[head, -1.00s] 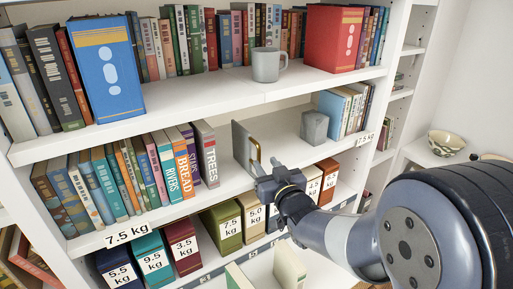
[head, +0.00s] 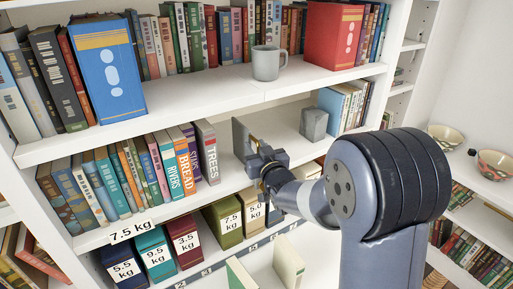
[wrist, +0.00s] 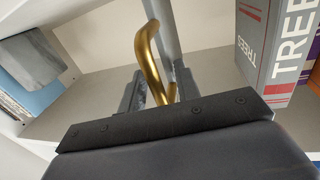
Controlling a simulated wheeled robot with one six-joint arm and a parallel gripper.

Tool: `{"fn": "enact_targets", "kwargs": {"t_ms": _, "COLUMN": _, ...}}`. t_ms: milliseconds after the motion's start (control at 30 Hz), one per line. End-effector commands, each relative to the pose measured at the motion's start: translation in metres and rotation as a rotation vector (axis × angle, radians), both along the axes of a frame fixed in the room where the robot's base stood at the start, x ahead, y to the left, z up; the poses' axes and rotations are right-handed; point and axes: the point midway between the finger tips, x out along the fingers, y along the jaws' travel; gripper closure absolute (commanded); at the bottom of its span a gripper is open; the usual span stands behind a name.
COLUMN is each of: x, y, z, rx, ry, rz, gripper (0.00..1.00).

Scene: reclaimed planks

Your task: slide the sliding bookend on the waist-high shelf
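The sliding bookend (head: 240,140) is a grey upright plate with a gold handle, on the waist-high shelf (head: 285,140), just right of the grey TREES book (head: 208,152). My gripper (head: 259,150) is at the bookend's handle and hides much of it in the head view. In the wrist view the gold handle (wrist: 148,55) reaches down between my two fingers (wrist: 155,95), with the bookend's edge (wrist: 165,25) behind it. The fingers stand apart, with a gap beside the handle, so the gripper looks open around it.
A row of books (head: 130,180) stands left of the bookend. A grey block (head: 314,123) stands to the right, before more books (head: 345,108); the shelf between is bare. A mug (head: 268,63) is on the shelf above. Weight-labelled boxes (head: 185,238) stand below.

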Motion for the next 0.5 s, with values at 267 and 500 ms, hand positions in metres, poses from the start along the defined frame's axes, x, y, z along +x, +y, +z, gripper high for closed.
{"fn": "enact_targets", "kwargs": {"t_ms": 267, "x": -0.0002, "y": -0.0003, "z": 0.0001, "rx": 0.0, "ry": 0.0, "rz": 0.0, "gripper": 0.92}}
{"fn": "enact_targets", "kwargs": {"t_ms": 500, "x": -0.0002, "y": -0.0005, "z": 0.0001, "rx": 0.001, "ry": 0.0, "rz": -0.001, "gripper": 1.0}}
